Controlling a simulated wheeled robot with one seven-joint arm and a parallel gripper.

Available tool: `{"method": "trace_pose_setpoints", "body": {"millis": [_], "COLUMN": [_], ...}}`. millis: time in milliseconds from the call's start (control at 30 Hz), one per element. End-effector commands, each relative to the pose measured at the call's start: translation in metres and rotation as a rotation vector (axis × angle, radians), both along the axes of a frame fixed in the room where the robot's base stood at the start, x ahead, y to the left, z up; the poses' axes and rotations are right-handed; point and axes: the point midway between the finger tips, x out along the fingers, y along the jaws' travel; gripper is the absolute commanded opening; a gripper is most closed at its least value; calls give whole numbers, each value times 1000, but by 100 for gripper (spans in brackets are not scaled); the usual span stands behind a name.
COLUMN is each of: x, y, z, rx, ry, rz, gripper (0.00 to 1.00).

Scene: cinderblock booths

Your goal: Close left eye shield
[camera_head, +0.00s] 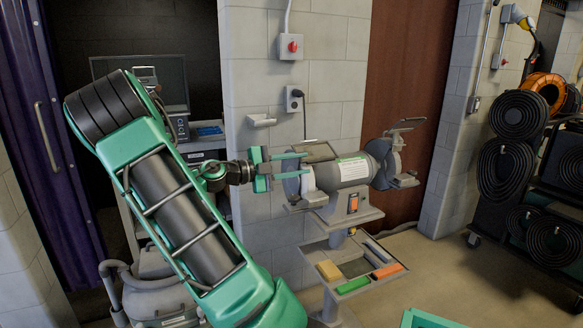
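The bench grinder (350,170) is a grey machine on a pedestal, right of the picture's middle. Its left eye shield (319,151) is a flat framed plate at the grinder's left end, above the left wheel area. It looks raised, though its exact tilt is hard to tell. The right eye shield (408,122) sticks up above the right wheel. My gripper (306,163) reaches in from the left with its two green fingers apart, one above the other. The fingertips are close to the left shield and overlap its lower left side in view. I cannot tell whether they touch it. Nothing shows clearly between them.
A tray (345,263) with colored blocks hangs on the pedestal below the grinder. The block wall (335,75) behind carries a red-button box (291,46) and a socket (294,99). Hose reels (519,115) stand at right. The floor right of the pedestal is mostly open.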

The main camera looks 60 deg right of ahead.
Motion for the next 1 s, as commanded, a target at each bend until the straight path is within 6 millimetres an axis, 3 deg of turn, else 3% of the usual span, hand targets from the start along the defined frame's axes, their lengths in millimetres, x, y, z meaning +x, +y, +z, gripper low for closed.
{"method": "trace_pose_setpoints", "body": {"millis": [1000], "x": [36], "y": [47], "z": [0], "rx": [-1], "ry": [2], "rz": [0], "gripper": [30]}}
